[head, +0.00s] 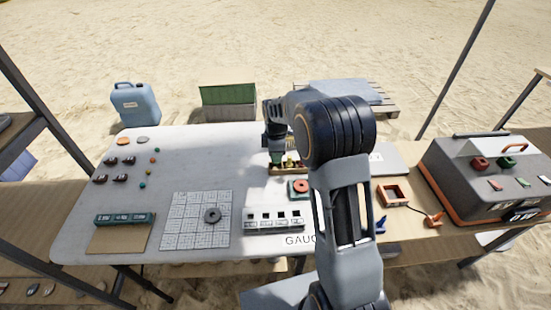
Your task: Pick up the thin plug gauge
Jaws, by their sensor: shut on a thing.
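My gripper (276,151) points down over the back middle of the white table, at a small wooden rack (287,170). It is shut on a small dark green piece at its tips, which looks like a plug gauge; the arm and small size hide whether it is the thin one. Small brass-coloured pieces (291,161) stand in the rack just right of the gripper. I cannot tell if the held piece is clear of the rack. My forearm covers the rack's right side.
In front of the rack lie a green block with a red ring (301,186) and a white block with square holes (274,218). A grey ring (212,215) lies on a grid sheet (180,232). A grey case (484,178) stands right.

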